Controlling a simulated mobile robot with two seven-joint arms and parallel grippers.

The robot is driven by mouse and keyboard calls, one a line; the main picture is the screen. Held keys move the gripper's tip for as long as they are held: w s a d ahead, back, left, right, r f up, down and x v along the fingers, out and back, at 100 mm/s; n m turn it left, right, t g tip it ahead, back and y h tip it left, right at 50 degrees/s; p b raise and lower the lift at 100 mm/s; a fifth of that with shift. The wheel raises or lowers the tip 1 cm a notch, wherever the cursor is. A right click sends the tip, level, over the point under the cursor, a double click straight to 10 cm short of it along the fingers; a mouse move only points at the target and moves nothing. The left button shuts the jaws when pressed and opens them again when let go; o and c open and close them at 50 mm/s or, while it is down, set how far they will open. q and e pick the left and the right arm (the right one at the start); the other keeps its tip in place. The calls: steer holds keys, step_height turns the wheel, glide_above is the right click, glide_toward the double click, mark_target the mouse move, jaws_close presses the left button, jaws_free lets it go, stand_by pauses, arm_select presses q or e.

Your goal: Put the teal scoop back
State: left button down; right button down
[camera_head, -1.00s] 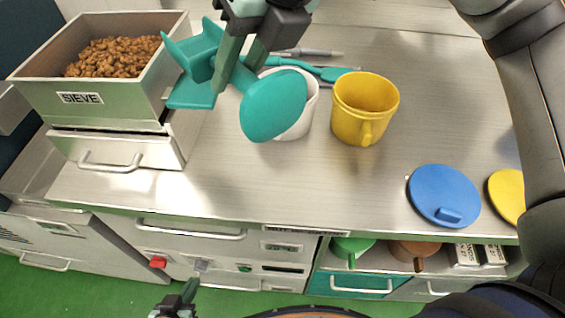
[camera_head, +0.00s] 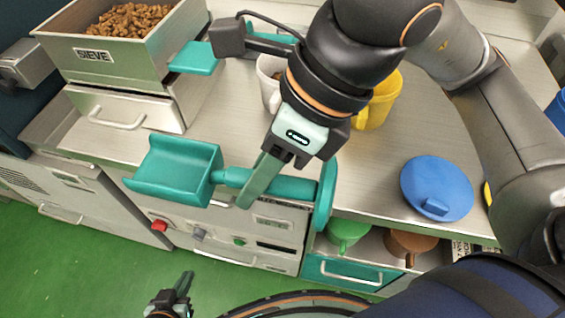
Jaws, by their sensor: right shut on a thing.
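The teal scoop (camera_head: 178,172) is in front of the counter's front edge, its trough on the left and its round disc end on the right. My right gripper (camera_head: 262,180) is shut on the scoop's handle between trough and disc. A separate flat teal piece (camera_head: 194,58) shows beside the sieve box, partly hidden by a dark block; I cannot tell whether it is a holder. My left gripper (camera_head: 181,288) is low at the bottom left, away from the scoop; its finger gap is unclear.
The sieve box (camera_head: 130,60) holds brown pieces, above a drawer unit (camera_head: 125,108). A white cup (camera_head: 268,85) and yellow cup (camera_head: 380,105) are partly hidden by my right arm. A blue lid (camera_head: 437,185) lies at the right. The counter's front middle (camera_head: 225,125) is clear.

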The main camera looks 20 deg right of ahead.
steer(key=w+d+f, duration=0.3)
steer(key=w+d, duration=0.2)
steer(key=b, duration=0.1)
glide_above(292, 174)
steer(key=f, duration=0.5)
steer(key=shift+s+a, duration=0.3)
steer(key=shift+s, duration=0.1)
steer(key=shift+w+d+f, duration=0.2)
steer(key=shift+w+f, duration=0.05)
steer(key=shift+f, duration=0.05)
step_height(292, 174, down, 4)
steer(key=shift+w+d+r+b, duration=0.1)
steer(key=shift+d+r+b, duration=0.05)
steer(key=shift+r+b, duration=0.15)
steer(key=shift+f, duration=0.2)
steer(key=c, duration=0.6)
jaws_free()
steer(key=shift+c, duration=0.2)
